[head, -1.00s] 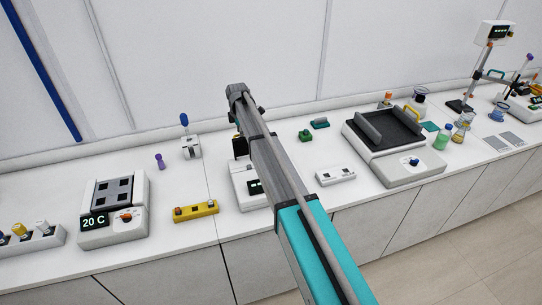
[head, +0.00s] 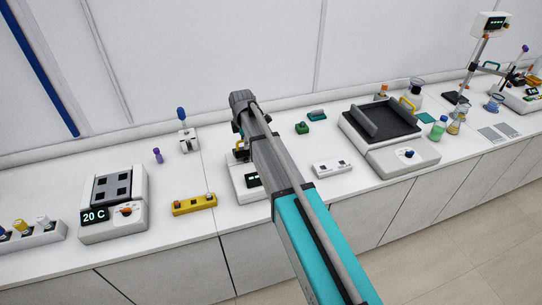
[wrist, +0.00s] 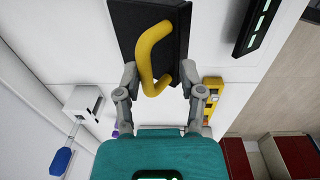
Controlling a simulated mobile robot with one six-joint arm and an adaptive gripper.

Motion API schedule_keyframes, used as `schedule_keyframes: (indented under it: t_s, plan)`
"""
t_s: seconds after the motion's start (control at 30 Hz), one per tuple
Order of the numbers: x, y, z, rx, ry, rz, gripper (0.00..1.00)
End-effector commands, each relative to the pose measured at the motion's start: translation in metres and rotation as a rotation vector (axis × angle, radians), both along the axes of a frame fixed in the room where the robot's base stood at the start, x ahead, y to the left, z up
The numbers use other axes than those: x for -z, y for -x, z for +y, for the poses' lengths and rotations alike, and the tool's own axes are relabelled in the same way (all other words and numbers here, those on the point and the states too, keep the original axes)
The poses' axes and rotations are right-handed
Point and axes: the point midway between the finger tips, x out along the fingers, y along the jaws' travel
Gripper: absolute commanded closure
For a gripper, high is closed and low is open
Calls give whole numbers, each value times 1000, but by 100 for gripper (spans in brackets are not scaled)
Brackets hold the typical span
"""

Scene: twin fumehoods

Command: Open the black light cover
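The black light cover (wrist: 177,25) is a dark panel at the top of the wrist view, with a curved yellow handle (wrist: 150,62) on its face. My gripper (wrist: 160,76) is open, one finger on each side of the handle's lower part. I see no clear contact between the fingers and the handle. In the head view my arm hides most of the cover, and a bit of the yellow handle (head: 241,154) shows left of the arm. The cover's white instrument (head: 237,182) is partly hidden behind the arm.
A yellow block (head: 194,204) and a heater reading 20 C (head: 128,226) stand left of the instrument. A white switch box (head: 332,166) and a large shaker (head: 403,160) stand right. A blue-knobbed lever device (head: 188,141) is behind, near the wall.

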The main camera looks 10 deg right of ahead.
Motion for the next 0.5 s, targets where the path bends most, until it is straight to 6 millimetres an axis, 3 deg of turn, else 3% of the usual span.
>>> schedule_keyframes:
  t_s: [0.33,0.5]
  plan:
    - [20,27,-6,0,0,0,50]
    - [3,25,-5,0,0,0,50]
